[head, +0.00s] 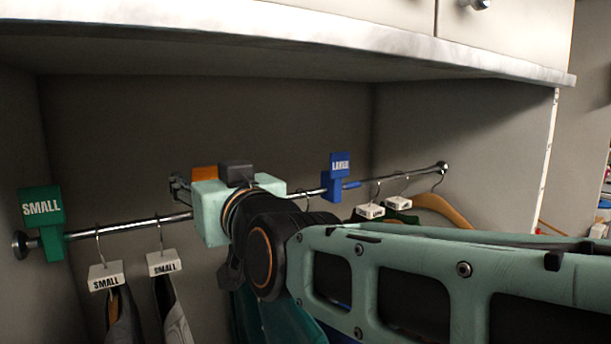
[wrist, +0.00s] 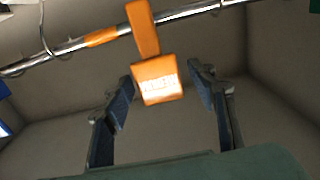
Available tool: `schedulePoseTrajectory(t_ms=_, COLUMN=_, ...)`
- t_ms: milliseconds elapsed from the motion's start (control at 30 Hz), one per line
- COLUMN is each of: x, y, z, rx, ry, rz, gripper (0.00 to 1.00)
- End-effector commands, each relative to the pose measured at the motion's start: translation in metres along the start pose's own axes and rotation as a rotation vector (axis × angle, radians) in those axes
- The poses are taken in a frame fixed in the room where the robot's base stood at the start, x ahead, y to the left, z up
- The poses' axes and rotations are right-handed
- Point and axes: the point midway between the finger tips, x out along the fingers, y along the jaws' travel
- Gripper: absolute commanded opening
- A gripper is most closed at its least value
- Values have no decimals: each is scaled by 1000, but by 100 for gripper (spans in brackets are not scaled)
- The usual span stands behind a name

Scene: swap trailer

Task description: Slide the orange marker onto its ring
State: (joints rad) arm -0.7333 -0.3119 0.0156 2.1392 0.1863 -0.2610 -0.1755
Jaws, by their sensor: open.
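The orange marker (wrist: 157,80) hangs on the rail in the wrist view, its label block between my fingers and its arm reaching up to the rail. My gripper (wrist: 160,76) is open, with a finger on each side of the block and a visible gap at both sides. An orange ring (wrist: 101,38) is a band on the rail, left of the marker and a short gap apart in the wrist view. In the head view only the top of the orange marker (head: 204,174) shows behind my wrist; the ring is hidden there.
The metal rail (head: 128,223) runs across the recess under a shelf (head: 290,27). A green marker (head: 42,220) is at its left, a blue marker (head: 337,178) right of my wrist beside a blue band. Hangers with white tags (head: 105,275) hang at both sides.

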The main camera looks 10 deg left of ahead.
Motion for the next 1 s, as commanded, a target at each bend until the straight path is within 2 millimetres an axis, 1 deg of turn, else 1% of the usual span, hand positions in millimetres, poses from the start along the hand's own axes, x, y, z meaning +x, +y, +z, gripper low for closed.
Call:
schedulePoseTrajectory(t_ms=67, x=0, y=0, z=0, rx=0, ry=0, rz=0, gripper=52)
schedulePoseTrajectory(t_ms=100, x=0, y=0, z=0, rx=0, ry=0, rz=0, gripper=50)
schedulePoseTrajectory(t_ms=500, x=0, y=0, z=0, rx=0, ry=0, rz=0, gripper=6)
schedulePoseTrajectory(t_ms=567, x=0, y=0, z=0, rx=0, ry=0, rz=0, gripper=0)
schedulePoseTrajectory(t_ms=767, x=0, y=1, z=1, rx=0, ry=0, rz=0, gripper=0)
schedulePoseTrajectory(t_ms=1000, x=0, y=10, z=6, rx=0, ry=3, rz=0, gripper=0)
